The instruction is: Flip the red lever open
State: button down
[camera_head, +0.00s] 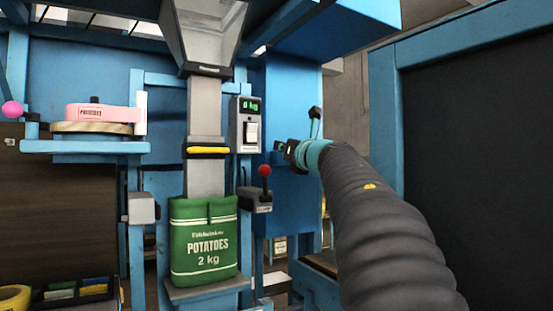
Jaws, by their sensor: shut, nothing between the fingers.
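The red lever (264,171) has a round red knob on a short dark stem. It stands roughly upright on a small grey box with a label (257,202), right of the green sack. My gripper (281,147) comes in from the right on a dark ribbed arm. It is shut and empty, pointing left, and shows a little above and to the right of the red knob. There is a gap between them in the picture; the depth between them is hard to tell. The label on the lever box is too small to read.
A green potato sack (203,240) hangs under a grey chute (205,120) with a yellow band. A scale display reading 0 kg and a white switch (250,133) sit above the lever. A dark blue-framed panel (480,140) fills the right.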

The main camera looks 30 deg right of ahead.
jog(key=shift+s+r, duration=0.65)
jog(key=shift+r, duration=0.35)
jog(key=s+a+f+m+g, duration=0.4)
jog(key=s+a+f+m, duration=0.3)
jog(key=f, duration=0.9)
jog(key=s+a+f+m+g, duration=0.5)
jog(key=s+a+f+m, duration=0.2)
jog(key=s+f+m, duration=0.7)
jog(key=s+a+f+m+g, duration=0.5)
jog(key=s+f+m, duration=0.6)
jog(key=f, duration=0.9)
jog(key=shift+a+f+m, duration=0.15)
jog(key=shift+a+m, duration=0.9)
jog(key=shift+m, duration=0.15)
